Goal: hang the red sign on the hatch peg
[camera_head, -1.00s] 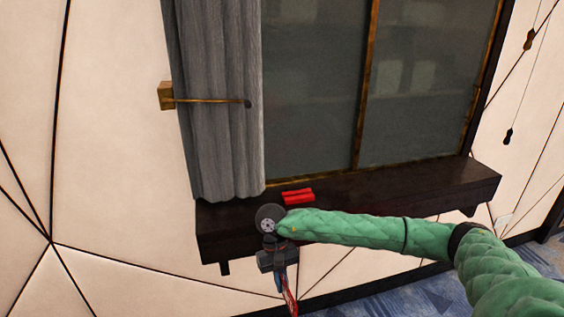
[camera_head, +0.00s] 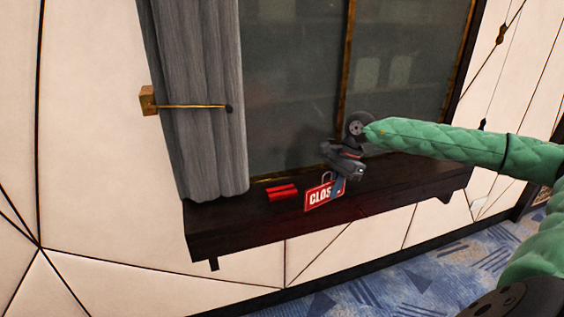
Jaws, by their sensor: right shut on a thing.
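The red sign (camera_head: 318,198) shows white letters reading "CLOS", with the rest hidden by the gripper. It hangs tilted from my right gripper (camera_head: 340,186), which is shut on its right part. A thin loop shows at the sign's top. Both are in front of the dark sill. A thin brass peg (camera_head: 190,106) sticks out to the right from a wooden block (camera_head: 148,100) on the wall, across the grey curtain, and ends in a dark tip. The peg is bare, up and to the left of the sign. My left gripper is not in view.
A dark wooden sill (camera_head: 235,226) runs under the window (camera_head: 295,80). A small red object (camera_head: 282,192) lies on it, left of the sign. The grey curtain (camera_head: 200,130) hangs behind the peg. Cords with dark pulls (camera_head: 501,35) hang at the right.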

